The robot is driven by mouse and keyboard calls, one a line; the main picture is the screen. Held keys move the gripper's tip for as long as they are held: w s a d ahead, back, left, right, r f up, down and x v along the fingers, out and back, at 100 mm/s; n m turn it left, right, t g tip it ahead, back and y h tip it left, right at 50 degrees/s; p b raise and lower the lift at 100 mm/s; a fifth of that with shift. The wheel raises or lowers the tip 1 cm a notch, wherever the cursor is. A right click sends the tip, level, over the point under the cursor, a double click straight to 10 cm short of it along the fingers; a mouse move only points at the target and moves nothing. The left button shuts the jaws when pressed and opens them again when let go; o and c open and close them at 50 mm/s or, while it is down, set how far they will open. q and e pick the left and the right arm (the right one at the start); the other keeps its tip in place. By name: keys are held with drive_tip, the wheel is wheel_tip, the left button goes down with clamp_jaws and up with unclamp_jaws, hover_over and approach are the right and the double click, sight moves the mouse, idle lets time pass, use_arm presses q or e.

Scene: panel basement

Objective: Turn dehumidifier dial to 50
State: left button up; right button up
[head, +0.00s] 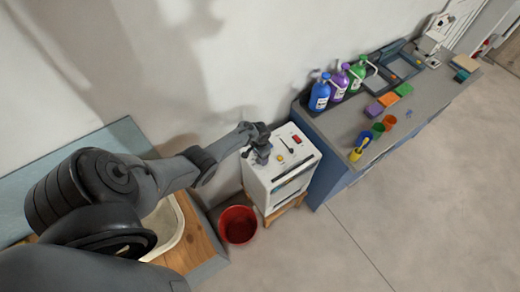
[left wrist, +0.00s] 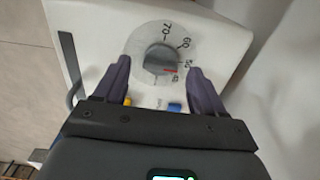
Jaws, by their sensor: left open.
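The white dehumidifier (head: 288,163) stands against the wall in the head view, with its control top facing up. My left gripper (head: 262,154) is over the left part of this top and hides the dial there. In the left wrist view the grey dial knob (left wrist: 160,59) sits on a pale round scale marked 70, 60, 50 and 40. Its red mark (left wrist: 170,71) points between 50 and 40. The left fingers are open, one on each side of the knob; I cannot tell whether they touch it. My right gripper is not in view.
A red bucket (head: 238,225) stands left of the dehumidifier. A blue cabinet (head: 327,172) with several bottles and cups stands close on its right. The top also has a red switch (head: 297,139) and a yellow button (head: 280,158). The floor in front is clear.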

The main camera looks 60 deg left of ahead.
use_arm(q)
wheel_tip(320, 180, up, 10)
drive_tip(key=p, duration=0.3)
drive_tip(key=shift+f, duration=0.1)
idle(0.3)
